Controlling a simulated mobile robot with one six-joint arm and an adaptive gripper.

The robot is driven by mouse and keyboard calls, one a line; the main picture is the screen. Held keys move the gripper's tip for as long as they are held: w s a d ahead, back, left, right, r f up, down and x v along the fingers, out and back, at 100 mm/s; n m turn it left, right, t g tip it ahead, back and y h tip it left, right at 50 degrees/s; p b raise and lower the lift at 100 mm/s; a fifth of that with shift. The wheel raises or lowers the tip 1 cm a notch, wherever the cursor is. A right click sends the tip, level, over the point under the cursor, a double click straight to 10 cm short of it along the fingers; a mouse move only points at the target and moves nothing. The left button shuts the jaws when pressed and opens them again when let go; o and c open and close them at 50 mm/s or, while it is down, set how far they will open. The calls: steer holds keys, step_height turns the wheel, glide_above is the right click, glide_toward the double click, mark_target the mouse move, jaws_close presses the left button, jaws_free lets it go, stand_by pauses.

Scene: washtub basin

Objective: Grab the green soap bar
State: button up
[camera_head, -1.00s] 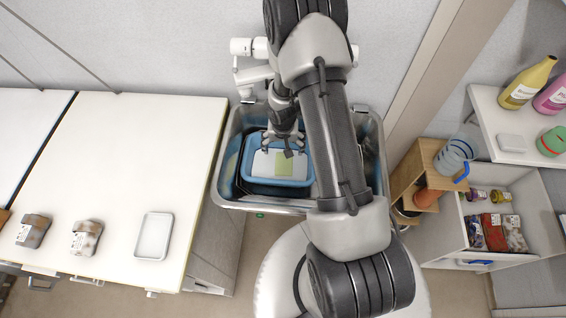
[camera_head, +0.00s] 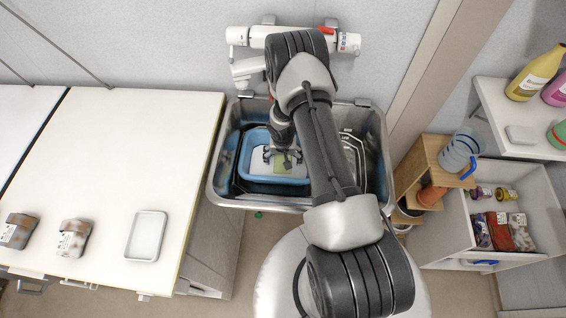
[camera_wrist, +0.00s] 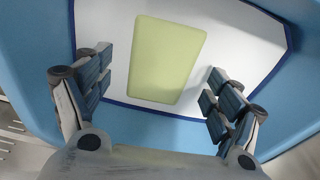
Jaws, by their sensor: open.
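The green soap bar (camera_wrist: 165,60) is a pale green rectangular block lying on a white surface with a dark blue edge inside the blue tub (camera_head: 243,160). In the head view the soap (camera_head: 284,165) is partly covered by my gripper (camera_head: 283,158). My gripper is open and is over the tub, above the soap. In the wrist view the soap appears between the two spread fingers of my gripper (camera_wrist: 157,98), with a gap on each side. I cannot tell the exact height of the fingertips above it.
The blue tub stands in a metal basin (camera_head: 215,180) whose walls surround it. A white tap (camera_head: 250,70) is on the wall behind. A white counter (camera_head: 130,130) with an empty tray (camera_head: 146,236) lies left. A wooden shelf (camera_head: 430,165) and a drawer of packets are right.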

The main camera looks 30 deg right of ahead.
steer(key=shift+f, duration=0.75)
steer(key=shift+c, duration=0.4)
